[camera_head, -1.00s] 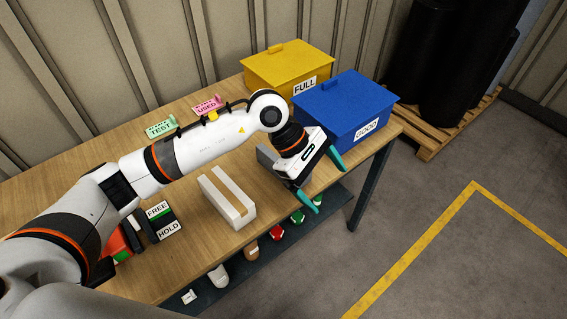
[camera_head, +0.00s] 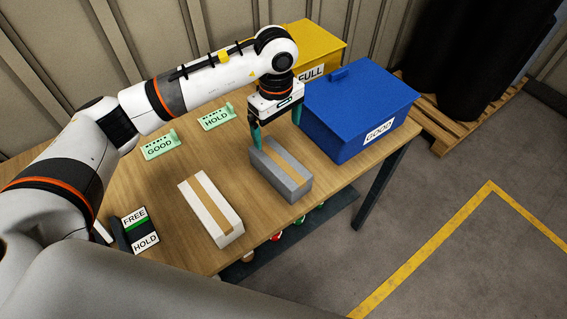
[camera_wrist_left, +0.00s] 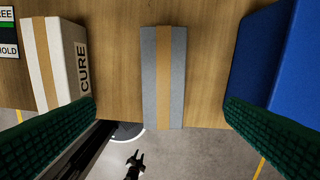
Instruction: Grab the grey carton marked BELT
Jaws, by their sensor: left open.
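The grey carton (camera_head: 290,178) with a tan tape strip lies on the wooden table (camera_head: 160,225), near its front edge. No BELT marking shows on its visible faces. My left gripper (camera_head: 277,136) points down at the carton's far end, open and empty. In the left wrist view the grey carton (camera_wrist_left: 149,75) lies between the two widely spread green fingers of my left gripper (camera_wrist_left: 160,128), clear of both.
A white carton (camera_head: 206,208) marked CURE lies left of the grey one. A blue lidded box (camera_head: 350,130) marked GOOD stands close right, a yellow box (camera_head: 318,40) marked FULL behind.

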